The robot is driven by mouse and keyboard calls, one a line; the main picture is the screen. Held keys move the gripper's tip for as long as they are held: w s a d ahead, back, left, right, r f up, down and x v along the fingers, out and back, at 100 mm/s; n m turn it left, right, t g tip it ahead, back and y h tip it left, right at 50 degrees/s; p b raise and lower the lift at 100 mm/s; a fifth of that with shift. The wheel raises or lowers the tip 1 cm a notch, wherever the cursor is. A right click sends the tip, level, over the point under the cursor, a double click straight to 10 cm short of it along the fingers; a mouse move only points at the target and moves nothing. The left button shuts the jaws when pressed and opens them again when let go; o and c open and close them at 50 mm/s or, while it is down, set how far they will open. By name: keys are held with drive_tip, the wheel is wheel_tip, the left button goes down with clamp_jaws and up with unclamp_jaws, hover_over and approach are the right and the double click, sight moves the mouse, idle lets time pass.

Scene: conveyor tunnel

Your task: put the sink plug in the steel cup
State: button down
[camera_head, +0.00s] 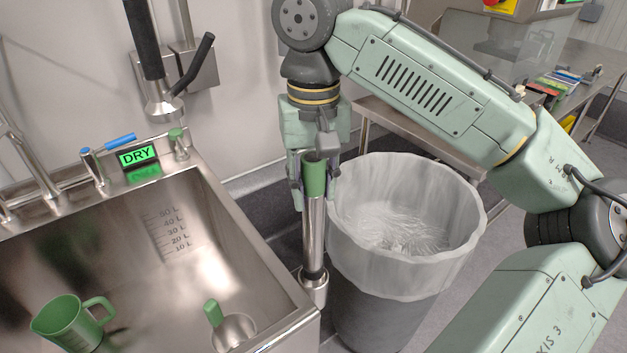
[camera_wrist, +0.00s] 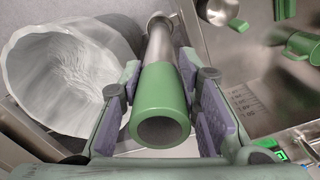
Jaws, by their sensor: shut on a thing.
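The sink plug (camera_head: 314,232) is a tall steel tube with a green sleeve at its top and a dark band at its lower end. My gripper (camera_head: 314,188) is shut on the green sleeve and holds the tube nearly upright outside the sink's right wall. In the wrist view, the purple finger pads of my gripper (camera_wrist: 163,98) are on both sides of the sleeve of the plug (camera_wrist: 160,105). The steel cup (camera_head: 313,292) is at the sink's outer side, at the tube's lower end. I cannot tell how far the tube is inside it.
The steel sink (camera_head: 190,235) holds a green mug (camera_head: 75,322) and a small green piece (camera_head: 213,312) beside the round drain (camera_head: 237,331). A lined bin (camera_head: 405,270) stands close on the right. A green DRY sign (camera_head: 138,156) is on the sink's back ledge.

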sight(314, 229)
drive_tip(key=shift+s+f, duration=0.1)
drive_tip(key=shift+f, duration=0.1)
drive_tip(key=shift+f+b, duration=2.25)
drive_tip(key=shift+f, duration=2.35)
drive_tip(key=c, duration=1.1)
unclamp_jaws()
wheel_tip(314, 229, up, 12)
drive_tip(key=shift+r, duration=0.1)
